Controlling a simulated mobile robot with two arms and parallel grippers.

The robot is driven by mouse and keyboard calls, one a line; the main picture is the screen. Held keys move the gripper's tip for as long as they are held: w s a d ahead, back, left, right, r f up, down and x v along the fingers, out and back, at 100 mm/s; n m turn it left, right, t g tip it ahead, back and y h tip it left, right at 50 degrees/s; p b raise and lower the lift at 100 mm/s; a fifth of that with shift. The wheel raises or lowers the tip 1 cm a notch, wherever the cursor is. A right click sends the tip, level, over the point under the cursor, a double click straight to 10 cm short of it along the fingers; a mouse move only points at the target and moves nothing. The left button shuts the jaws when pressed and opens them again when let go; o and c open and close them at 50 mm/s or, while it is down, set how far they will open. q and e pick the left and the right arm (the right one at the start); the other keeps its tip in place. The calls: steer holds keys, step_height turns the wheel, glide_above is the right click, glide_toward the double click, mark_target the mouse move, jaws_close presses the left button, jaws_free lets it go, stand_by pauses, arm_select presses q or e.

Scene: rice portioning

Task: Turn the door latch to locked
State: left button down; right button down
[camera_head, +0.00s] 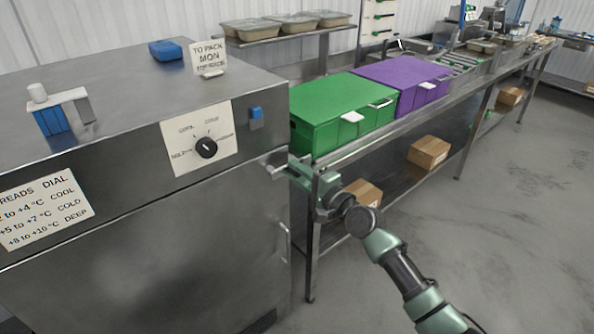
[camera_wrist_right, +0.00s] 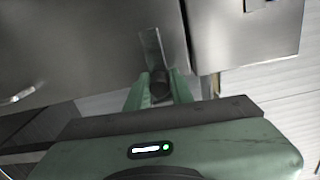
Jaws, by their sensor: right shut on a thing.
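The steel cabinet's door (camera_head: 150,255) fills the lower left of the head view and looks closed. The door latch (camera_head: 274,169) is a small metal lever near the door's upper right corner. My right gripper (camera_head: 294,170) reaches it from the right. In the right wrist view, the fingers of my right gripper (camera_wrist_right: 160,90) are shut on the latch's dark end, and its metal plate (camera_wrist_right: 150,48) sticks out beyond them. The fingers hide part of the latch, and I cannot tell its exact angle. My left gripper is not in view.
A dial (camera_head: 206,147) and a blue switch (camera_head: 256,113) sit above the door. A vertical door handle (camera_head: 285,243) is below the latch. A green box (camera_head: 335,105) and a purple box (camera_head: 405,72) stand on the bench to the right. The floor at right is clear.

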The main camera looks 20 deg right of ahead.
steer(key=shift+w+r+m, duration=0.1)
steer(key=shift+r+m, duration=0.3)
steer(key=shift+m, duration=0.2)
steer(key=shift+d+f, duration=0.1)
steer(key=c, duration=1.4)
jaws_free()
steer(key=shift+o, duration=0.7)
steer(key=shift+f, duration=0.25)
steer(key=v, duration=0.8)
steer(key=shift+b, duration=0.35)
